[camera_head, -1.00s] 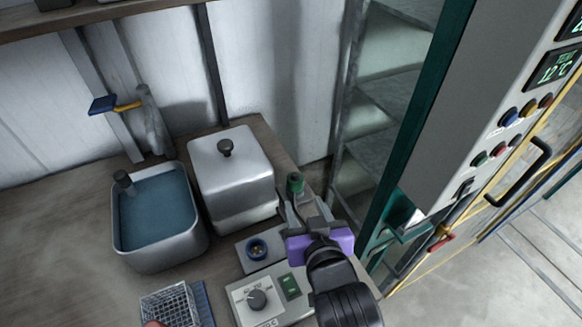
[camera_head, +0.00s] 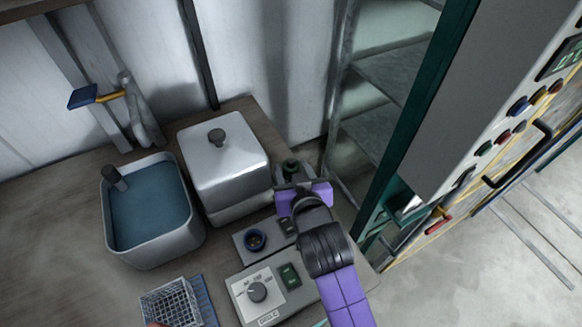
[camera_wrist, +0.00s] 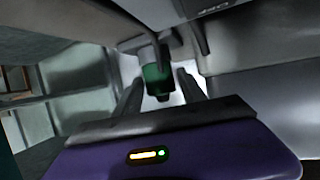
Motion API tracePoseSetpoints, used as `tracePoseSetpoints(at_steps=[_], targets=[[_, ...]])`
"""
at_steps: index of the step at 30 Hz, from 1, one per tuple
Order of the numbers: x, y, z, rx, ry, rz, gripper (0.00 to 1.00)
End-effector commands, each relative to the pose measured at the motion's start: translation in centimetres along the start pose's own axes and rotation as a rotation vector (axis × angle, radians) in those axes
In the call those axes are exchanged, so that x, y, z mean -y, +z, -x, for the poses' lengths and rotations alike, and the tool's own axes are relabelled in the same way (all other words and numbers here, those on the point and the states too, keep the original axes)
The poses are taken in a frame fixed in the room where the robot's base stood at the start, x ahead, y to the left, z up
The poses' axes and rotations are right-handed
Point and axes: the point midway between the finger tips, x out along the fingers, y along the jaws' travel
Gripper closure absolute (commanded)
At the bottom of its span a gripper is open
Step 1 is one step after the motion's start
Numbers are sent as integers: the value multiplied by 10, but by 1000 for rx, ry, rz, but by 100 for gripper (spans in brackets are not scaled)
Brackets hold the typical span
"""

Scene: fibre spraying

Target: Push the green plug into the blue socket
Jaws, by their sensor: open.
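The green plug (camera_head: 291,167) stands near the back right of the bench, beside the white lidded box. It also shows in the wrist view (camera_wrist: 157,80), between the two grey fingers. My gripper (camera_head: 290,182), with its purple body, is just in front of the plug. In the wrist view, my gripper (camera_wrist: 159,88) is open, with a finger on each side of the plug; I cannot tell how far along the plug the fingertips reach. The blue socket (camera_head: 256,240) is a round ring on a grey block, to the left of and nearer than my gripper, and empty.
The white lidded box (camera_head: 222,172) stands close to the left of the plug. A control box with a dial (camera_head: 262,292) is nearer. A tub of blue liquid (camera_head: 150,215) and a wire basket (camera_head: 172,305) are at left. A tall machine (camera_head: 480,90) rises at right.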

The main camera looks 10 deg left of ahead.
Motion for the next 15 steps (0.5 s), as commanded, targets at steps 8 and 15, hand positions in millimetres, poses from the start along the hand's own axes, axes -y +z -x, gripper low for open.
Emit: tracePoseSetpoints(at_steps=[8,15], targets=[[0,0,-11,0,0,-1,52],[0,0,-11,0,0,0,80]])
